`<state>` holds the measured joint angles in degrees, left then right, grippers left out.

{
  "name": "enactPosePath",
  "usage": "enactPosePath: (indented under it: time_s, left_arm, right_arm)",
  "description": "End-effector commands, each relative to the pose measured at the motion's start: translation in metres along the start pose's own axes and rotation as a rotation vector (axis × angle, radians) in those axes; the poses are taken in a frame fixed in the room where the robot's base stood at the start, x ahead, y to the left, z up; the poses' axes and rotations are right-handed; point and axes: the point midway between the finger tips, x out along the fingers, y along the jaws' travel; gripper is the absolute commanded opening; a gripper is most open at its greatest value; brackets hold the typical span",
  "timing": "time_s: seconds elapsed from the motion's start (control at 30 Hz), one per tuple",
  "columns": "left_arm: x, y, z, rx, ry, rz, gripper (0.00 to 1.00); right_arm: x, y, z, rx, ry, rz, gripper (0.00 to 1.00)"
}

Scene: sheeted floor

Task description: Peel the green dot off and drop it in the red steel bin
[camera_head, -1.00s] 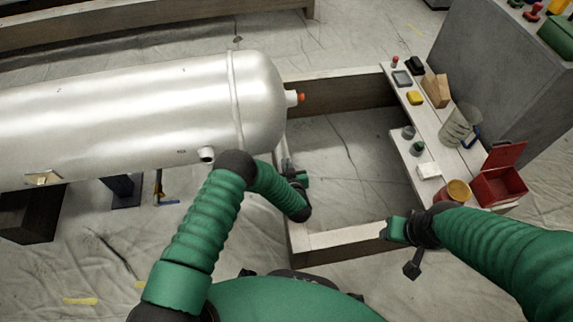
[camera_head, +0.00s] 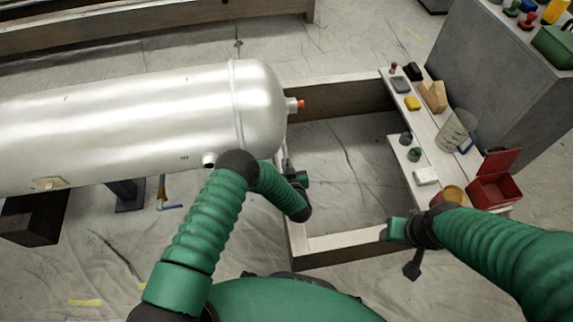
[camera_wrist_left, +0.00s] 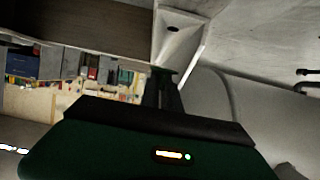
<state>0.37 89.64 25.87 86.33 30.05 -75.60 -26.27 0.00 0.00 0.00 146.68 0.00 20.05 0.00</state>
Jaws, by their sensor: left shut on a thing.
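My left gripper (camera_head: 300,180) is beside the right end of the silver tank (camera_head: 130,115), at the frame's inner edge. In the left wrist view its narrow fingers (camera_wrist_left: 162,82) are together, with a small dark green thing at their tips, most likely the green dot; it is too small and dark to make out well. The red steel bin (camera_head: 496,193) stands at the right with its lid raised, well away from the left gripper. My right gripper (camera_head: 396,230) is near the frame's front right corner; its jaws are not clear.
A grey block (camera_head: 500,70) stands behind. The sheeted floor inside the frame (camera_head: 350,160) is clear.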

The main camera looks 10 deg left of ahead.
Motion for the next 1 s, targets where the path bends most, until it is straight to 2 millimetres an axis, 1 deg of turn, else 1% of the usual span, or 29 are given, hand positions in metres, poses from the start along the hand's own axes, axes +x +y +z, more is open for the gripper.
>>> enactPosePath:
  time_s: [0.27,0.8,1.0]
  left_arm:
    - [0.000,0.000,-0.001,0.000,0.000,0.000,0.00]
    - [-0.015,0.000,-0.036,0.001,-0.001,0.001,0.00]
    - [-0.015,0.000,-0.036,0.000,-0.001,0.000,0.00]
  right_arm:
    - [-0.001,0.000,0.000,0.000,0.000,0.000,0.51]
    - [-0.036,0.000,-0.009,0.000,0.000,0.000,0.51]
    - [-0.037,0.000,-0.009,0.000,0.000,0.000,0.51]
